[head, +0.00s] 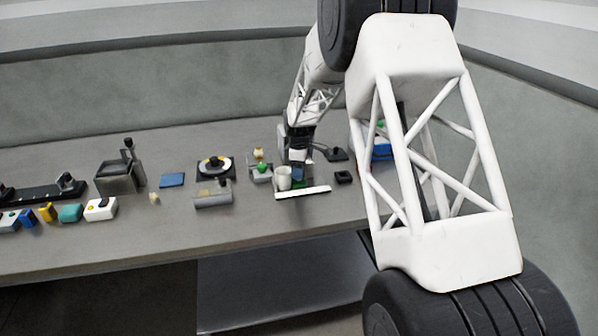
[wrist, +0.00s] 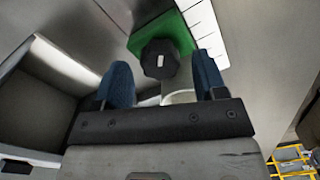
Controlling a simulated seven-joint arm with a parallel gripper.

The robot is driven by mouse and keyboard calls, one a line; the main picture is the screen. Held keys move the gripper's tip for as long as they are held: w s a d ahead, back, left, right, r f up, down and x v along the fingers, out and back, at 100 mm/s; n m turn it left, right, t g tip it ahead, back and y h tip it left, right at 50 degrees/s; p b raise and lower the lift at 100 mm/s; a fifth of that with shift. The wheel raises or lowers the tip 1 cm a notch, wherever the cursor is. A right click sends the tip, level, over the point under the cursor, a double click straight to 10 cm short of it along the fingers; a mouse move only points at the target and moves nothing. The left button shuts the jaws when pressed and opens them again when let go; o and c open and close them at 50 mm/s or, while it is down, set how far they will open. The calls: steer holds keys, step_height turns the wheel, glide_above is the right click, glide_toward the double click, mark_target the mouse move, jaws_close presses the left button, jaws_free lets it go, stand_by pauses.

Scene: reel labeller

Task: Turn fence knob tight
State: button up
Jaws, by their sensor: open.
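In the wrist view the fence knob (wrist: 160,60) is dark, many-sided and has a white mark on its face. It sits on a green block (wrist: 181,35) beside a pale strip with tick marks (wrist: 207,28). My gripper (wrist: 161,68) is open, with one blue finger on each side of the knob in the picture. Gaps show between knob and fingers; I cannot tell whether the tips reach its depth. In the head view my gripper (head: 302,171) is low over the bench by the white strip (head: 302,192); the knob cannot be made out there.
A white cup (head: 283,179) stands close left of my gripper; its rim shows in the wrist view (wrist: 180,97). A small black block (head: 343,177) lies to the right. The bench front (head: 235,232) is clear.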

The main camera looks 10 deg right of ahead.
steer(key=shift+r, duration=3.35)
steer(key=a+n+h, duration=0.1)
steer(key=n, duration=0.1)
steer(key=a+n+h, duration=0.1)
steer(key=n+h, duration=0.1)
steer(key=a+n+h, duration=0.1)
steer(key=n, duration=0.1)
steer(key=shift+s+a+f+n+t+h, duration=0.15)
steer(key=shift+s+n+t+h, duration=0.15)
steer(key=shift+t, duration=0.1)
steer(key=shift+x, duration=3.9)
